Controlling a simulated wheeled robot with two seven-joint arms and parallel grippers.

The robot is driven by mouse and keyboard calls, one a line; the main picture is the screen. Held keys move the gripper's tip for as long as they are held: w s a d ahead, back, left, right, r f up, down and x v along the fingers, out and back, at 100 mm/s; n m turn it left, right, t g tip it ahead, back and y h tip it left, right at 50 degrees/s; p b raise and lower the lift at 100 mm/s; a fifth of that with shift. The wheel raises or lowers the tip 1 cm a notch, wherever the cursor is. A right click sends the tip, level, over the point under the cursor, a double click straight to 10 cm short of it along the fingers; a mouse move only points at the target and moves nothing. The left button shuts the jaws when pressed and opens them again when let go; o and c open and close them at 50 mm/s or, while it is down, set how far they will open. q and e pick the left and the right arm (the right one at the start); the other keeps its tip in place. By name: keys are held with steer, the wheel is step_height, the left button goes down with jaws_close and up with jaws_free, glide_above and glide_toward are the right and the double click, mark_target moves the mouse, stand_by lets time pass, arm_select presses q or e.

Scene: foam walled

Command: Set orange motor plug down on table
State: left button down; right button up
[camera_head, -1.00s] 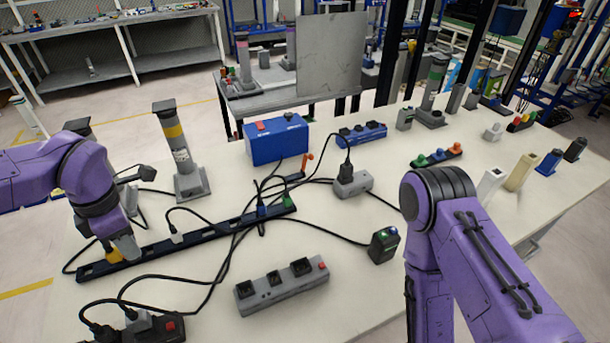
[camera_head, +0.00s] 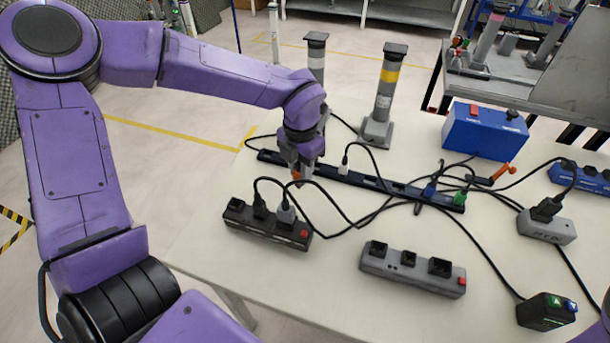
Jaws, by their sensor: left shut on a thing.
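My left gripper (camera_head: 304,170) comes down from the purple arm at the upper middle and is shut on the orange motor plug (camera_head: 296,175). Only a small orange patch of the plug shows at the fingers; the rest is hidden. The gripper is at the left part of the long black power strip (camera_head: 335,173). I cannot tell whether the plug touches the strip or hangs clear of it. The pale table (camera_head: 335,272) lies under both. My right gripper is out of view.
A dark power strip (camera_head: 265,228) with plugs and cables stands just in front of the gripper. A grey strip (camera_head: 412,270) lies right of it. Two grey posts, one yellow-banded (camera_head: 385,90), stand behind. Loose black cables cross the middle. The front left table top is bare.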

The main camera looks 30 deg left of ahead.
arm_select(q)
steer(key=shift+f, duration=1.5)
steer(key=shift+s+f, duration=0.1)
steer(key=shift+f, duration=0.05)
steer(key=c, duration=0.9)
jaws_free()
step_height(320, 180, up, 12)
steer(key=shift+r, duration=0.2)
